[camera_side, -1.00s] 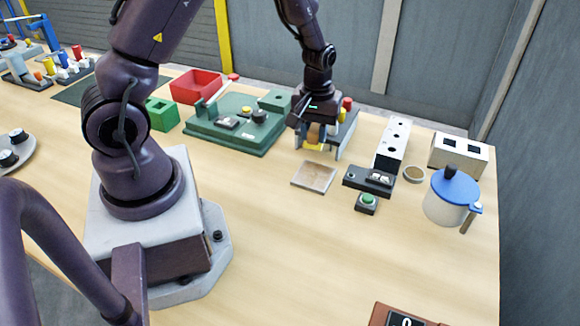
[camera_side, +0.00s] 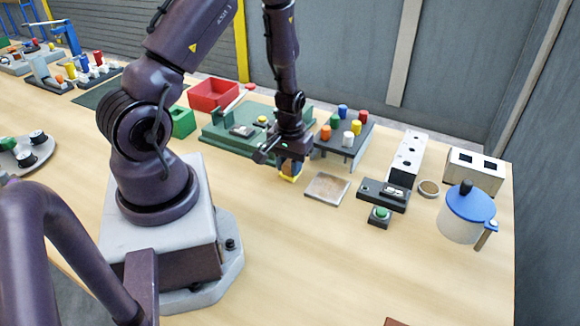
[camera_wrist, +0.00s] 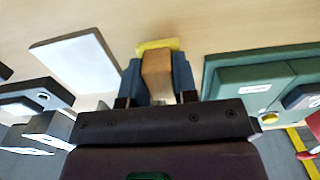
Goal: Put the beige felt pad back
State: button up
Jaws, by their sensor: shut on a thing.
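My gripper (camera_side: 290,168) is shut on a tan block with a yellow lower end (camera_side: 291,172), which I take to be the beige felt pad. In the wrist view the tan block (camera_wrist: 157,75) sits between my two blue-grey fingers (camera_wrist: 158,82), with its yellow end (camera_wrist: 157,45) beyond the fingertips. The block is held above the table, left of a flat square plate (camera_side: 327,188) and apart from it. The plate also shows pale in the wrist view (camera_wrist: 85,65). My fingers hide the block's sides.
A dark rack with coloured pegs (camera_side: 345,130) stands behind the plate. A green platform (camera_side: 232,135) lies behind and left of my gripper. A switch box (camera_side: 383,195), a green button (camera_side: 380,216), a round dish (camera_side: 429,188) and a blue-lidded pot (camera_side: 466,215) are right.

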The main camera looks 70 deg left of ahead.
jog(key=shift+f, duration=0.4)
jog(key=shift+f, duration=0.1)
jog(key=o, duration=1)
jog(key=shift+c, duration=0.2)
jog(key=d+r+m+t, duration=0.15)
jog(key=d+r, duration=0.25)
jog(key=r, duration=0.8)
jog(key=d+r+m+t, duration=0.15)
jog(key=d+r, duration=0.25)
jog(key=r, duration=0.8)
jog(key=s+d+r+m+t, duration=0.2)
jog(key=s+d+r+m, duration=0.4)
jog(key=s+d+r, duration=0.1)
notch_tip(320, 180, up, 3)
jog(key=shift+d+f+t, duration=0.1)
jog(key=shift+d+t, duration=0.2)
jog(key=shift+d, duration=0.3)
